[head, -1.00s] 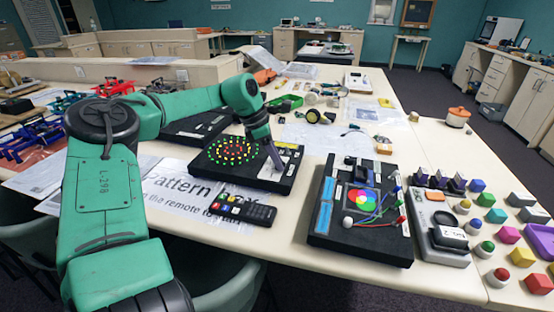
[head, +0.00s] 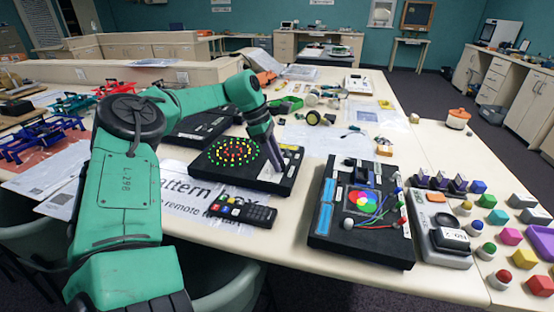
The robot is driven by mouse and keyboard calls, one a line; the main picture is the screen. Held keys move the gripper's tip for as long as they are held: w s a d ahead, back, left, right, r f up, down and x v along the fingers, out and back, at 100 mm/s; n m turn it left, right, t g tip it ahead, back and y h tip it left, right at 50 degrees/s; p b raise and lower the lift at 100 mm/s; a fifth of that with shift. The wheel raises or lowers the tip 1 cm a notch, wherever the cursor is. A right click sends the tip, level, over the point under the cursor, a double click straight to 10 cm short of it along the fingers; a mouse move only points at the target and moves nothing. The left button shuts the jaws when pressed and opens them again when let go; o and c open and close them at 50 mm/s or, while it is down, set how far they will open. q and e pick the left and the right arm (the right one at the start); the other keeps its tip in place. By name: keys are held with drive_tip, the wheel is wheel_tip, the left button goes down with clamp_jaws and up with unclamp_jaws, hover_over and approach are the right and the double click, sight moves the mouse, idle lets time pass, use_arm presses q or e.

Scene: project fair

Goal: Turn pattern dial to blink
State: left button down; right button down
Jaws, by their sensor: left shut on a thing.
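The pattern box is a flat black box (head: 214,171) with a ring-shaped field of red, yellow and green lights (head: 232,151). It lies on the table left of centre. My left gripper (head: 279,168) reaches down onto the box's right part, where a pale panel shows. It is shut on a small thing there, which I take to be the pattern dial. The fingers hide the dial, so its pointer and setting cannot be read. My right gripper is out of view.
A black remote (head: 242,210) lies in front of the box on a printed sheet (head: 175,194). Another black box with a colour wheel (head: 360,240) stands to the right. Coloured blocks and knobs cover the far right. Bare table lies between the two boxes.

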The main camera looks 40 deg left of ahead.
use_arm(q)
drive_tip(key=c, duration=0.5)
unclamp_jaws()
drive_tip(key=p+v, duration=0.1)
drive_tip(key=v, duration=1.3)
drive_tip(key=shift+s+a+r+p, duration=0.15)
drive_tip(key=shift+a+r+p, duration=0.1)
drive_tip(key=shift+p, duration=0.1)
drive_tip(key=shift+d, duration=0.1)
